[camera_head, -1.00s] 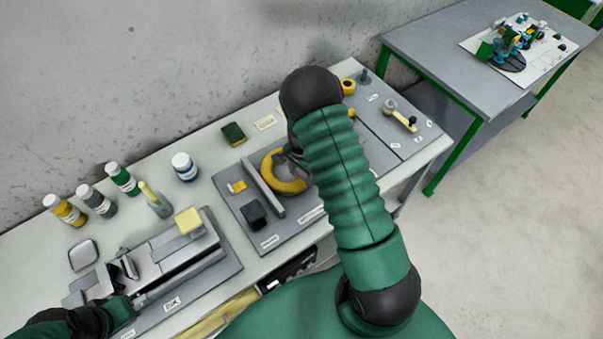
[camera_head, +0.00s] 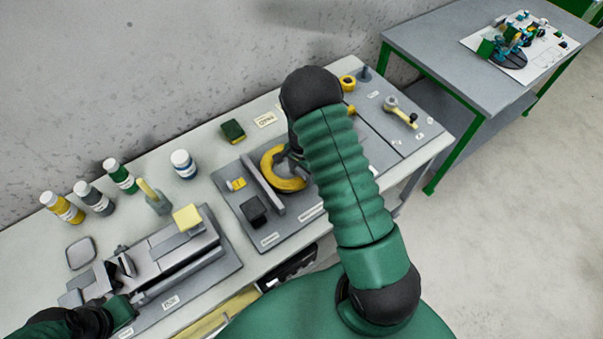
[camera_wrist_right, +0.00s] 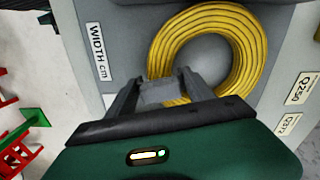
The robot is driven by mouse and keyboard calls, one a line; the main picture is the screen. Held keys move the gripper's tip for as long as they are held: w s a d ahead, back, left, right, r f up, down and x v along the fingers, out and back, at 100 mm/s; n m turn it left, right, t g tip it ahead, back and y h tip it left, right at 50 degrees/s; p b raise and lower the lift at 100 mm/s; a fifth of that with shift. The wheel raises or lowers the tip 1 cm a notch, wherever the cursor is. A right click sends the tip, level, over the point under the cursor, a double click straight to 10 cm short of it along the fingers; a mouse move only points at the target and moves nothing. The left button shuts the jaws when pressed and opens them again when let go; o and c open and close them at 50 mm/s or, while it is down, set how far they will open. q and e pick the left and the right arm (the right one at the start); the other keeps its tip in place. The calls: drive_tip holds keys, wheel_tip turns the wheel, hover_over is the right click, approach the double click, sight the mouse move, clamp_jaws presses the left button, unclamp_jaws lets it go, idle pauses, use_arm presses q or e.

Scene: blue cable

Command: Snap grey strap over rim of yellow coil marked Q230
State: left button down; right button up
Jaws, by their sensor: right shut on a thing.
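The yellow coil (camera_head: 285,183) lies on a grey board in the head view, partly hidden by my right arm. In the right wrist view the coil (camera_wrist_right: 240,40) is a ring of wound yellow cable. My right gripper (camera_wrist_right: 158,88) is shut on a grey strap (camera_wrist_right: 160,95) at the coil's near rim. The strap appears to overlap that rim; whether it touches or is seated cannot be told. My left gripper (camera_head: 90,289) is low at the left, beside a grey fixture; its jaws are unclear.
A label (camera_wrist_right: 302,88) beside the coil reads like Q250 or Q230. A grey bar (camera_head: 263,184) and a black block (camera_head: 254,211) are left of the coil. The grey fixture (camera_head: 185,270) and several bottles (camera_head: 120,176) occupy the bench's left side.

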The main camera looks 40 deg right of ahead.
drive_tip(key=shift+d+f+b, duration=0.1)
drive_tip(key=shift+f+b, duration=0.3)
drive_tip(key=shift+f, duration=0.2)
drive_tip(key=shift+f, duration=0.1)
idle(0.4)
drive_tip(key=o, duration=0.9)
drive_tip(key=shift+o, duration=0.2)
drive_tip(key=o, duration=0.6)
drive_tip(key=shift+c, duration=0.2)
